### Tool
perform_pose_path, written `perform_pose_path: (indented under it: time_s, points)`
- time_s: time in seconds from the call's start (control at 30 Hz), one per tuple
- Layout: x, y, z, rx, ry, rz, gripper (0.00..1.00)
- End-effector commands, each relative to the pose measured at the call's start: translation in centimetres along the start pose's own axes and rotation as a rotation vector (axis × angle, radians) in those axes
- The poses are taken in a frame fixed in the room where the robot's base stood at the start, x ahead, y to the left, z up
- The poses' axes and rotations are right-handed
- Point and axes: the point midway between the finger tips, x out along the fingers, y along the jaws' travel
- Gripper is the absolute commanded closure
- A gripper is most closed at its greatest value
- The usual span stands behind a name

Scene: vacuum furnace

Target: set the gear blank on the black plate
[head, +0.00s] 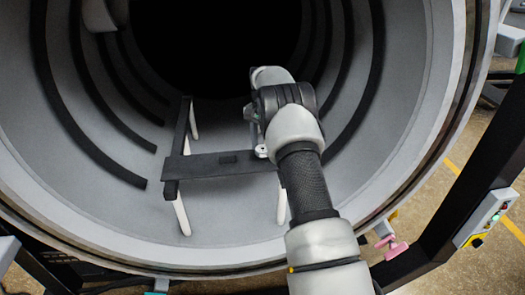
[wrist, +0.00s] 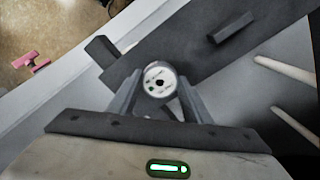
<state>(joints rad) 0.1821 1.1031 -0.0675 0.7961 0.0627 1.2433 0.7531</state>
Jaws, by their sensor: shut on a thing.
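The gear blank (wrist: 160,80), a pale round disc with a dark centre and small holes, sits between the fingertips of my gripper (wrist: 161,90) in the wrist view. My gripper is shut on it. The black plate (wrist: 186,47) lies behind the disc in that view; I cannot tell whether they touch. In the head view the black plate (head: 210,166) spans the rack inside the furnace. There my arm hides the plate's right end and most of my gripper. A small pale edge (head: 261,151) shows beside my wrist there, probably the blank.
A small dark block (head: 228,159) lies on the plate, and also shows in the wrist view (wrist: 231,27). Pale rack legs (head: 181,214) stand below. The round furnace wall (head: 75,205) surrounds the rack. A pink clamp (head: 393,248) is outside, at the lower right.

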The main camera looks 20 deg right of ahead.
Motion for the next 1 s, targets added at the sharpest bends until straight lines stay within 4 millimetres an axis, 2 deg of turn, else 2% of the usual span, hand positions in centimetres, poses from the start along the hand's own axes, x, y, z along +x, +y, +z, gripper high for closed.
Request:
perform_pose_path:
  time_s: [0.17, 0.57, 0.6, 0.7, 1.0]
  points:
    - [2.1, 0.0, 0.0, 0.000, 0.000, 0.000, 0.90]
    - [2.7, 0.0, 0.0, 0.000, 0.001, -0.001, 0.90]
    - [2.8, 0.0, 0.0, -0.001, 0.000, 0.000, 0.54]
    - [2.7, 0.0, 0.0, -0.001, 0.000, 0.000, 0.37]
    - [2.5, 0.0, 0.0, -0.001, 0.000, 0.000, 0.37]
